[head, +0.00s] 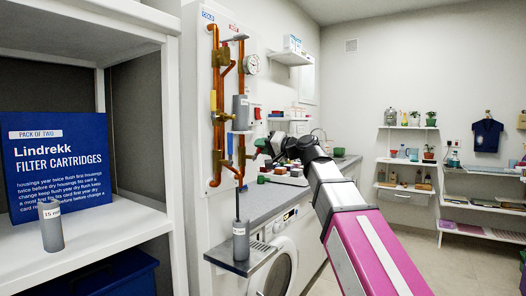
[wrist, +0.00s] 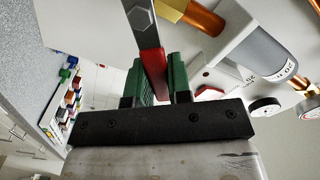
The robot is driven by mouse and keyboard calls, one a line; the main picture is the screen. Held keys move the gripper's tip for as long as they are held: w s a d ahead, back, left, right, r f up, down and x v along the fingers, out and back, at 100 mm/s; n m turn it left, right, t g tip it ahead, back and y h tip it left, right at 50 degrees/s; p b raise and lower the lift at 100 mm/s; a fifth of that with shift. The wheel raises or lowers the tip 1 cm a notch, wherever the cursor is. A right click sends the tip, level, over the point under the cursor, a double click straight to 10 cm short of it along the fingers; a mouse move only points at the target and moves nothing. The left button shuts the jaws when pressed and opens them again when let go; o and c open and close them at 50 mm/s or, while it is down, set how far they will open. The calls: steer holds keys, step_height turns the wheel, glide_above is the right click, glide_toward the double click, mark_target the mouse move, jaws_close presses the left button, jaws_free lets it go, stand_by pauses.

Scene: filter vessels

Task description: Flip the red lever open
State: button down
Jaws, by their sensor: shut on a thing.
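The red lever (wrist: 154,62) runs between the two green fingers of my gripper (wrist: 158,72) in the wrist view. Its bare metal part (wrist: 142,22) continues toward the top of the picture. My gripper is shut on the red end. In the head view my gripper (head: 262,147) is beside the lower part of the copper pipework on the white wall panel. The lever itself is too small and covered there to make out clearly.
Copper pipes (head: 215,110), a pressure gauge (head: 251,64) and a grey filter vessel (head: 240,112) are close to my gripper. Another vessel (head: 240,240) stands on a small shelf below. A counter with a washing machine (head: 283,262) lies behind. A white shelf unit stands left.

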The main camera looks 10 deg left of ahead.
steer(key=shift+s+a+r+n, duration=0.1)
steer(key=shift+s+r+n, duration=0.2)
steer(key=shift+n, duration=0.5)
steer(key=shift+s+a+r+n, duration=0.1)
steer(key=shift+s+r+n, duration=0.15)
steer(key=shift+n, duration=0.55)
steer(key=c, duration=1)
jaws_free()
steer(key=shift+c, duration=0.2)
